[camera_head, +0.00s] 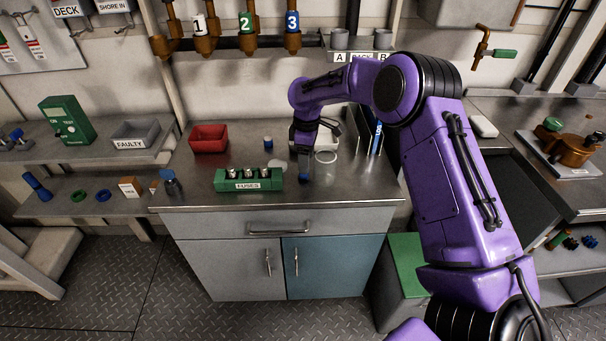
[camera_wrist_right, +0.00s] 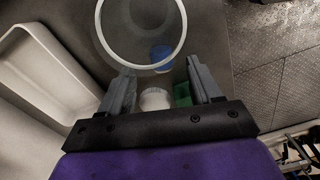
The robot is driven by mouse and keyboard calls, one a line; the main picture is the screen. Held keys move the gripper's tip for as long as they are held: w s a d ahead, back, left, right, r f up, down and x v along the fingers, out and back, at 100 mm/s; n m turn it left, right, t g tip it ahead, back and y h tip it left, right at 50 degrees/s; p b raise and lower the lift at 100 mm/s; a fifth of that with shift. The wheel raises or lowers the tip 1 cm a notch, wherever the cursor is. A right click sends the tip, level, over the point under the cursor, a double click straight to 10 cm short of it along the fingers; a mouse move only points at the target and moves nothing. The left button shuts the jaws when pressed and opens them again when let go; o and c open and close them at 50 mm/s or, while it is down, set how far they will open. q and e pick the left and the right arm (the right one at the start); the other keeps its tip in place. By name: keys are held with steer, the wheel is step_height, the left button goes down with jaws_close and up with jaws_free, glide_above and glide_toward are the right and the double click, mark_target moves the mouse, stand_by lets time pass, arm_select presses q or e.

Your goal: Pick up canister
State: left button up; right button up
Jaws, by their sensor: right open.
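My right gripper (camera_head: 304,160) points down over the metal counter, right of the green fuse holder. In the right wrist view its two fingers (camera_wrist_right: 160,72) are apart with nothing clamped between them. A small blue piece (camera_head: 305,176) shows just below the fingertips; it also shows in the wrist view (camera_wrist_right: 162,56), slightly beyond the fingers. It may be the canister, but I cannot tell for sure. A ribbed white round part (camera_wrist_right: 156,98) shows between the fingers, lower down. A small blue-topped container (camera_head: 268,142) stands farther back. My left gripper is not in view.
A clear white-rimmed ring (camera_head: 325,156) lies right of the gripper, before a white tray (camera_head: 326,142). The green fuse holder (camera_head: 226,184) and a red bin (camera_head: 209,138) stand left. Upright rods stand right. The counter's front edge is close.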

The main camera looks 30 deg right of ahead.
steer(key=f, duration=0.3)
steer(key=f+p, duration=0.1)
steer(key=f, duration=0.1)
steer(key=shift+w+a, duration=0.3)
steer(key=shift+a, duration=0.05)
steer(key=c, duration=1.1)
steer(key=shift+r, duration=0.1)
step_height(320, 180, up, 10)
steer(key=b, duration=0.1)
